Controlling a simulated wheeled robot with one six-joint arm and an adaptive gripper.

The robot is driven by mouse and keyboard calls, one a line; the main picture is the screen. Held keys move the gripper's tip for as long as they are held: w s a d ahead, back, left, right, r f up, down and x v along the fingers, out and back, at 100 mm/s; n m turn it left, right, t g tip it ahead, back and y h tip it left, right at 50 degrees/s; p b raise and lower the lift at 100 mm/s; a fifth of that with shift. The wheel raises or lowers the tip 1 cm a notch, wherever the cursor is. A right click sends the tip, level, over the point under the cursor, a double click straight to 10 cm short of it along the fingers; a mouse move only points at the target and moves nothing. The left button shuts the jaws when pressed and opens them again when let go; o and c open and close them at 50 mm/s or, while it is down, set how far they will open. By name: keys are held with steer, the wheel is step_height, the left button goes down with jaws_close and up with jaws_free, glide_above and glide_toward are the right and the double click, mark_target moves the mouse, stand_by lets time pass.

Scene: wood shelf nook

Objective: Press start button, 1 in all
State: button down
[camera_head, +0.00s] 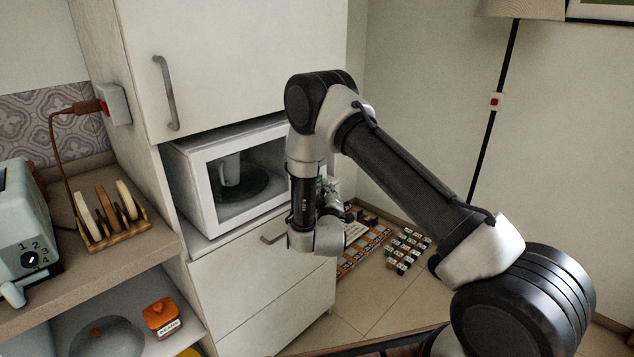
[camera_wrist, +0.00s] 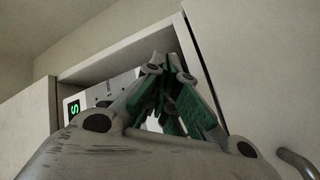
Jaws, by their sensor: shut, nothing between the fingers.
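A white microwave (camera_head: 203,205) sits in the cabinet nook, its door shut, with a light mug (camera_head: 229,170) visible behind the window. Its right side, where the controls are, is mostly hidden by my arm in the head view. In the wrist view the white control panel (camera_wrist: 105,92) shows beyond my fingers, with a lit green display (camera_wrist: 73,107) at its left. My gripper (camera_wrist: 166,62) is shut and empty, its fingertips in front of the panel's right part. I cannot make out the start button, nor whether the fingertips touch the panel.
A tall cabinet door with a handle (camera_head: 166,92) is above the microwave, and a white drawer (camera_head: 235,285) is below. A toast rack (camera_head: 112,230) and a toaster (camera_head: 22,225) stand on the left counter. Several small items (camera_head: 408,250) lie on the floor at right.

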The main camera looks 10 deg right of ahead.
steer(key=shift+w+a, duration=0.1)
stand_by(0.6)
steer(key=shift+w+a, duration=0.15)
steer(key=shift+w, duration=0.1)
steer(key=shift+w+a, duration=0.2)
steer(key=shift+w, duration=0.1)
stand_by(0.8)
steer(key=shift+s+d, duration=0.45)
steer(key=shift+s, duration=0.2)
steer(key=s+d, duration=0.2)
steer(key=s, duration=0.2)
steer(key=shift+s+d, duration=0.1)
steer(key=shift+d, duration=0.3)
stand_by(0.6)
